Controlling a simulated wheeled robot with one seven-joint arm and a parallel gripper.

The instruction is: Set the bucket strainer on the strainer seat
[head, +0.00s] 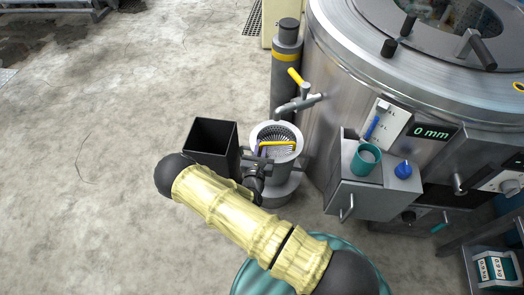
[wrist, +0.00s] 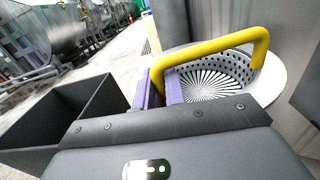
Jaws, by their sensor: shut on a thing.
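The bucket strainer (head: 276,149) is a perforated metal basket with a slotted bottom and a yellow handle. It also shows in the wrist view (wrist: 238,68). My gripper (wrist: 158,90) is shut on the left end of the yellow handle, with a purple finger on each side. In the head view my gripper (head: 258,168) is partly hidden by my arm. The basket is within the round pale rim of a grey cylindrical stand (head: 290,171), which seems to be the strainer seat. I cannot tell whether the basket rests on it.
A black open-topped bin (head: 211,133) stands just left of the stand. A tap with a yellow lever (head: 297,103) hangs close above it. The large steel drum (head: 330,110) and a box with a teal cup (head: 365,159) are to the right. The floor at left is free.

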